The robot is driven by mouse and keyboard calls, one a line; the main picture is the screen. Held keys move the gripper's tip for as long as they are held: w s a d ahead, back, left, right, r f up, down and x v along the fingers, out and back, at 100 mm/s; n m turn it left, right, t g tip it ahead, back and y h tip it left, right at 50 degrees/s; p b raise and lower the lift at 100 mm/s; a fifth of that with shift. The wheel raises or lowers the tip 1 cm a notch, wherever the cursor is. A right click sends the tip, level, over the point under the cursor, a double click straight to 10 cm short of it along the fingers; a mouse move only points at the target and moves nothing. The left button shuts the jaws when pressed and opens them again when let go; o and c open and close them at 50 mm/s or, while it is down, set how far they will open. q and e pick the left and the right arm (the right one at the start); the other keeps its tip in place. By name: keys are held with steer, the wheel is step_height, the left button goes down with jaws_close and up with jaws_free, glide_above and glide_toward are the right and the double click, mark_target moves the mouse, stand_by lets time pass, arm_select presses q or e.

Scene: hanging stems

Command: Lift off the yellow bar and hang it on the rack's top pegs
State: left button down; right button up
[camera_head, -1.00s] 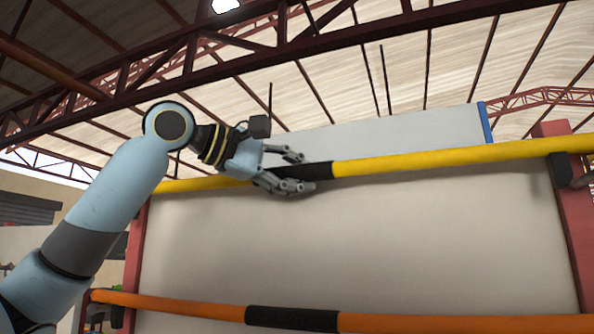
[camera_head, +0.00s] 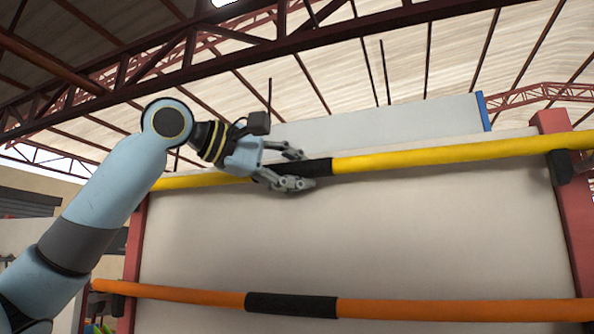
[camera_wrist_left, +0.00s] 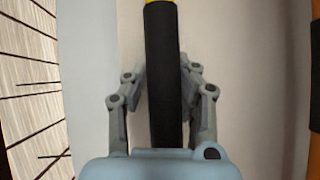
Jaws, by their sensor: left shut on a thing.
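The yellow bar (camera_head: 440,153) spans the upper part of the head view, tilted up towards the right. It has a black middle section (camera_head: 317,168), which also shows upright in the left wrist view (camera_wrist_left: 161,70). My left gripper (camera_head: 307,169) is shut on that black section, with fingers on both sides of it. The rack's red right post (camera_head: 566,215) stands at the right, with a dark bracket or peg (camera_head: 561,167) just below the bar. Whether the bar touches it I cannot tell. The bar's right end is out of view. My right gripper is not in view.
An orange bar (camera_head: 430,309) with a black middle section crosses lower down. A large pale panel (camera_head: 350,235) stands behind both bars. The rack's red left post (camera_head: 133,255) is partly behind my arm. Red roof trusses (camera_head: 160,62) show overhead.

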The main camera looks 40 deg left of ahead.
arm_select(q)
steer(key=shift+f+b, duration=0.5)
steer(key=shift+f, duration=0.15)
steer(key=c, duration=1)
jaws_free()
